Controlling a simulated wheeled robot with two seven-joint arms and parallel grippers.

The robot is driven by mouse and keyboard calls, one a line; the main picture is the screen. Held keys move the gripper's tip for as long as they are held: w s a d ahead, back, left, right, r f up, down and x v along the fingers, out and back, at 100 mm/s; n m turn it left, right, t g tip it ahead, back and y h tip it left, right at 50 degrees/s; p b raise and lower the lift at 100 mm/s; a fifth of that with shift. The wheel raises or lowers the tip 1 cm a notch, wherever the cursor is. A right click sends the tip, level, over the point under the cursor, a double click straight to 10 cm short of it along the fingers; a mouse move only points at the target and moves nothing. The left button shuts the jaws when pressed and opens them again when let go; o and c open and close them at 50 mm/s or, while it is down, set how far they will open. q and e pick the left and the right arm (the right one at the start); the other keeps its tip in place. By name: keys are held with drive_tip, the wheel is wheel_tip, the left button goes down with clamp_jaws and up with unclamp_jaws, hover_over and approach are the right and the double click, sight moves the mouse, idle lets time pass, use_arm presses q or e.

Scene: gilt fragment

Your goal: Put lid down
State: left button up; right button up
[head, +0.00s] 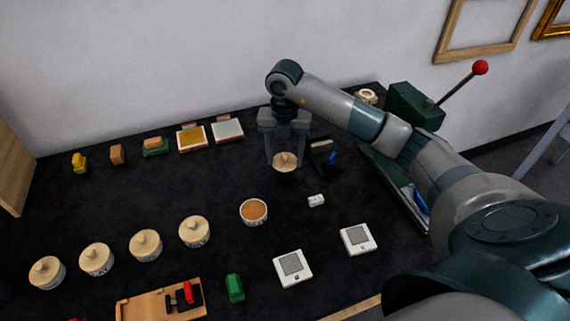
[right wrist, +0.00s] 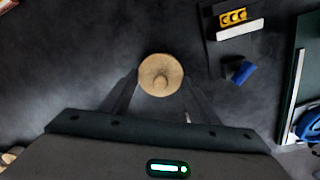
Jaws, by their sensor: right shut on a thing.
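My right gripper (head: 285,158) is shut on a round wooden lid (head: 284,163) by its knob, over the back middle of the black table. The lid also shows between the fingers in the right wrist view (right wrist: 161,75). I cannot tell whether the lid touches the table. An open white jar (head: 253,211) with orange-brown contents stands in front of the lid and to its left. My left gripper is not in view.
Several lidded jars (head: 195,232) stand in a row at the left front. White square devices (head: 293,268) and a green block (head: 234,287) are near the front. A small white block (head: 316,200) lies right of the open jar. A dark stand with a blue item (right wrist: 238,71) is right of the lid.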

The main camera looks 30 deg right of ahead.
sight(285, 159)
wheel_tip(285, 159, down, 3)
drive_tip(key=shift+f+p, duration=0.2)
drive_tip(key=shift+p, duration=0.6)
drive_tip(key=shift+f, duration=0.25)
drive_tip(key=shift+f, duration=0.15)
drive_tip(key=o, duration=1)
